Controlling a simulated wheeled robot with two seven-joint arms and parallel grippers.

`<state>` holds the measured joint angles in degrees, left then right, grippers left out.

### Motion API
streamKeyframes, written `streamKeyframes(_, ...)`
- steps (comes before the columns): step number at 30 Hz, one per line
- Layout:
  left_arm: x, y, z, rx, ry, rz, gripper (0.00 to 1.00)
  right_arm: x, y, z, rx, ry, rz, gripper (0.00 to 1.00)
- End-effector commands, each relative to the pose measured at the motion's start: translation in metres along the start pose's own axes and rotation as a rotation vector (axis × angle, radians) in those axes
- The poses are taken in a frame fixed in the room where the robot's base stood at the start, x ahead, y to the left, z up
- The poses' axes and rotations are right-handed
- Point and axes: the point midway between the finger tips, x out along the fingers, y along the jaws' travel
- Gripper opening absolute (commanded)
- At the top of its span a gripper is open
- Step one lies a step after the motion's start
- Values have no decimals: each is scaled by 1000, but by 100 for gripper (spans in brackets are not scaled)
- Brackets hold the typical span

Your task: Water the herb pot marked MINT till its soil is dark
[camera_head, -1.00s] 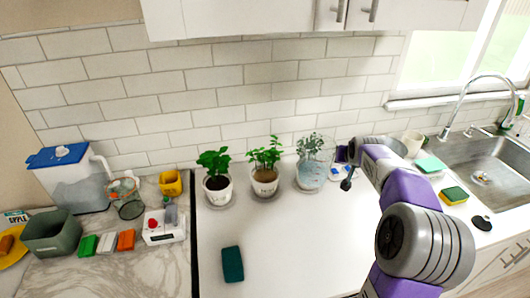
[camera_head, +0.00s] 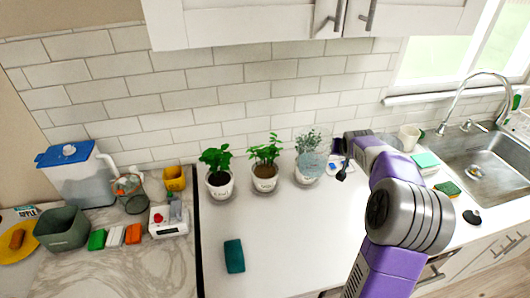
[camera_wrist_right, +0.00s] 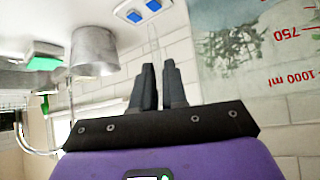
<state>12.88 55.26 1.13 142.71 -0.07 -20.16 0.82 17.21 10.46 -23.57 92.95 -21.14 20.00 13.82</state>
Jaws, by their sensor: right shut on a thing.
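Three white herb pots stand in a row at the back of the counter in the head view: the left pot (camera_head: 219,190), the middle pot (camera_head: 265,184) and the right pot (camera_head: 304,178). Their markings are too small to read. The left pot's soil looks dark, the middle pot's lighter brown; the right pot's soil is hidden. A clear measuring jug (camera_head: 315,163) overlaps the right pot and its plant. In the right wrist view the jug (camera_wrist_right: 255,45) shows red volume marks. My right gripper (camera_wrist_right: 159,72) is shut on its see-through handle. My left gripper is out of view.
A teal sponge (camera_head: 234,256) lies on the front counter, which is otherwise clear. A blue-lidded water pitcher (camera_head: 78,180), a yellow cup (camera_head: 174,178), a scale (camera_head: 168,221) and a grey-green bin (camera_head: 62,230) stand left. The sink (camera_head: 480,158) is right.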

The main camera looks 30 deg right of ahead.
Motion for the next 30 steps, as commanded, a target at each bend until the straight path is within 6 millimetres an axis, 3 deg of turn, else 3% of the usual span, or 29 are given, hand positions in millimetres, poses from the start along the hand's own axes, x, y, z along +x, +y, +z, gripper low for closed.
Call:
streamKeyframes(14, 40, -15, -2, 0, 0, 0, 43, -14, -23, -12, -169, 34, 171, 0)
streamKeyframes(18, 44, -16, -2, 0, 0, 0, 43, -22, -32, -18, -234, 43, 236, 0)
streamKeyframes(25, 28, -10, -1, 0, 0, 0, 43, -44, -53, -38, -344, 54, 339, 0)
streamKeyframes(30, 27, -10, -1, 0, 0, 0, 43, -46, -70, -37, -424, 60, 418, 0)
